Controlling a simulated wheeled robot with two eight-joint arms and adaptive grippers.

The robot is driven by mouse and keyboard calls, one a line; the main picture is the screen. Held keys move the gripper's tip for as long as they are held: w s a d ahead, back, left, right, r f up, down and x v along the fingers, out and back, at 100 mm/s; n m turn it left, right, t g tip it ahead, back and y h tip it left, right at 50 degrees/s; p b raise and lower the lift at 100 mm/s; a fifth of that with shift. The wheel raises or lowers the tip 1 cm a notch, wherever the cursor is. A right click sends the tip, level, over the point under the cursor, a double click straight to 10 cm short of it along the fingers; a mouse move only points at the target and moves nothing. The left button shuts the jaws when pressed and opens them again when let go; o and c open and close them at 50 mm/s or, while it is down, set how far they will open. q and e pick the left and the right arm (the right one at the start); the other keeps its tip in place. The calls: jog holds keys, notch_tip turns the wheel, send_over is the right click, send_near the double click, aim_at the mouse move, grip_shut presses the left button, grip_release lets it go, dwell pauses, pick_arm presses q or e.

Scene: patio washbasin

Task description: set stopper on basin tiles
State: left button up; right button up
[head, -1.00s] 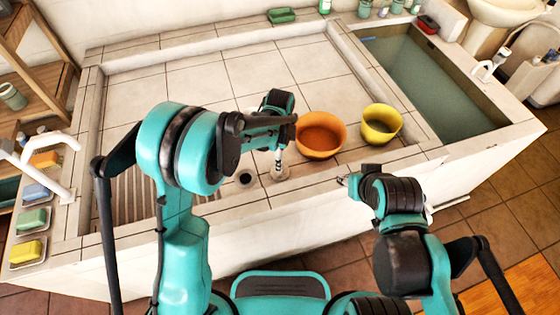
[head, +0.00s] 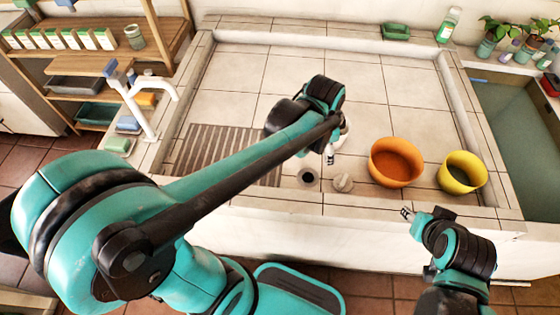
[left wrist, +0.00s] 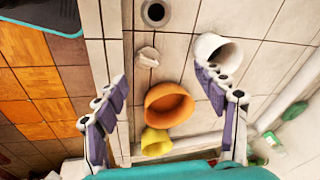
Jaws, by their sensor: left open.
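The pale stopper (head: 342,183) rests on the basin tiles (head: 375,112), just right of the dark drain hole (head: 308,179). It also shows in the left wrist view (left wrist: 147,57), apart from the fingers. My left gripper (head: 331,153) is above and behind the stopper in the head view. In the left wrist view its two fingers (left wrist: 163,85) are spread wide with nothing between them touching. My right gripper (head: 407,213) is outside the basin's front wall, away from the stopper; its jaw gap is too small to judge.
An orange bowl (head: 396,162) and a yellow bowl (head: 461,172) stand right of the stopper. A white cup (left wrist: 218,55) lies tipped near one left finger. A white faucet (head: 145,105) stands at the basin's left edge. The back tiles are largely clear.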

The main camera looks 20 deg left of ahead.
pick_arm(q)
jog(key=s+a+r+n+t, duration=0.2)
jog(key=s+a+n+t, duration=0.2)
jog(key=s+a+n, duration=0.4)
jog(key=s+n, duration=0.2)
jog(key=s, duration=0.1)
jog(key=shift+s+a+r+n+y, duration=0.15)
jog(key=shift+s+n+y, duration=0.15)
jog(key=shift+s+n, duration=0.1)
